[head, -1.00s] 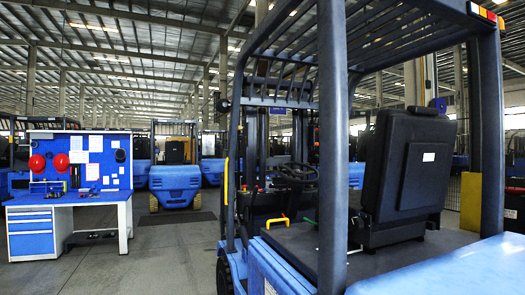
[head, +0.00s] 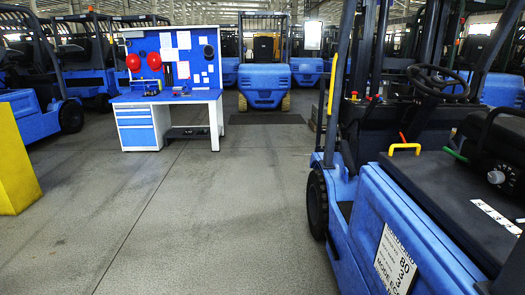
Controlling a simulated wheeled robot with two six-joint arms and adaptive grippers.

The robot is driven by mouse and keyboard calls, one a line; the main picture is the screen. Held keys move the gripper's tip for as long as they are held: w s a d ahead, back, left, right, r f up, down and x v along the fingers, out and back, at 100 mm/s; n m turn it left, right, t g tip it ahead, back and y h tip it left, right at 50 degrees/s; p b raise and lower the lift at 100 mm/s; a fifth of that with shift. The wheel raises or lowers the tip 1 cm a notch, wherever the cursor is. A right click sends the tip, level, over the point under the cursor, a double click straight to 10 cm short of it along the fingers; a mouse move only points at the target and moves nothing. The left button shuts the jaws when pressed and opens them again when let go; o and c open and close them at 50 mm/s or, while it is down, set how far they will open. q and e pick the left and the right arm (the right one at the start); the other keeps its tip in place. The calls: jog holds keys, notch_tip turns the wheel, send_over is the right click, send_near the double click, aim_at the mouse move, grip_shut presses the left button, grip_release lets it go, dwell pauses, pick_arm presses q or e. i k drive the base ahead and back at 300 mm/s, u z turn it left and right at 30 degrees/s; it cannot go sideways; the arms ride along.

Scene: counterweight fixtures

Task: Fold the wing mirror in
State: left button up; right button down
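A blue forklift (head: 375,215) fills the right side of the head view, with its steering wheel (head: 437,82), a yellow handle (head: 404,149) and a white label plate (head: 395,262) showing. Its roof and the upper part of its frame pillar (head: 345,75) are cut off by the picture's edge. Neither of my grippers is in view.
A blue workbench (head: 215,110) with a pegboard and red helmets stands at the back left. Another forklift (head: 264,85) is parked at the back, and more stand at the left. A yellow block (head: 15,165) is at the left edge. The grey floor between is clear.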

aim_at(313, 31)
jog(key=i, duration=3.2)
jog(key=z, duration=0.3)
